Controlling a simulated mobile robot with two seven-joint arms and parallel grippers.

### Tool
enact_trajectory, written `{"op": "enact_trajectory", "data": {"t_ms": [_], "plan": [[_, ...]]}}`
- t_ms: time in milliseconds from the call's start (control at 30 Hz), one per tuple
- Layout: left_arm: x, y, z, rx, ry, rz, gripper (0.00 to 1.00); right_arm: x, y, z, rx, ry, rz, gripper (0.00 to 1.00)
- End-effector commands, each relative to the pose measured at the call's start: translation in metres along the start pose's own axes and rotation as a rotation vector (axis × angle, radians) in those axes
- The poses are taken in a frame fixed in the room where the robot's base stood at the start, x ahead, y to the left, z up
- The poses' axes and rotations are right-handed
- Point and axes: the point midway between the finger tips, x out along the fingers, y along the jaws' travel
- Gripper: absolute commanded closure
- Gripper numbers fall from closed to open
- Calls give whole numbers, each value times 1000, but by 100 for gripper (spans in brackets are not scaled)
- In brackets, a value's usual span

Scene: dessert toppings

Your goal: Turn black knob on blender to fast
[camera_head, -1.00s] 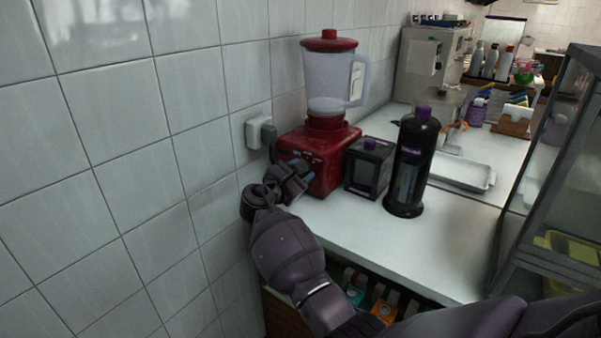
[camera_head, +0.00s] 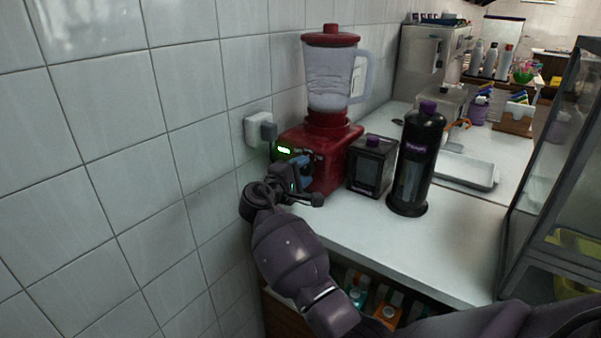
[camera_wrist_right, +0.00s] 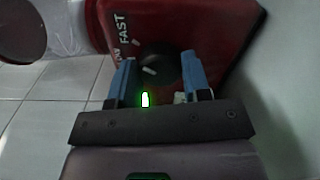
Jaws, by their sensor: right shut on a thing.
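The red blender (camera_head: 333,150) stands on the counter against the tiled wall, its clear lidded jar (camera_head: 330,78) on top. My right gripper (camera_head: 300,172) is at the blender's front face. In the right wrist view, its two blue fingers (camera_wrist_right: 158,78) are closed on either side of the black knob (camera_wrist_right: 156,62). The knob carries a pale pointer mark, and the word FAST (camera_wrist_right: 123,27) is printed beside it on the red panel. In the head view my gripper hides the knob. My left gripper is not in view.
A black box-like container (camera_head: 371,165) and a tall black bottle (camera_head: 416,160) with purple caps stand right of the blender. A wall plug (camera_head: 262,129) is left of it. A metal tray (camera_head: 468,170) lies farther back. The front counter is clear.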

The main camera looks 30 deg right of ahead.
Motion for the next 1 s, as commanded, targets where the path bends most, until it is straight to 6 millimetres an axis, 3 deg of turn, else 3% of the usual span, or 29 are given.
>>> {"op": "enact_trajectory", "data": {"t_ms": [300, 800, 833, 1000], "plan": [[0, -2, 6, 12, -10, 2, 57, 0, -2, -1, 107, 1, -3, 80], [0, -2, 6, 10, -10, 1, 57, 0, -1, 0, 127, 1, -2, 80], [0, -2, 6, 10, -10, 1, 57, 0, -1, 0, 127, 1, -2, 54], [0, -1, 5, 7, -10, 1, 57, 0, -1, 0, 126, 1, -2, 30]]}}
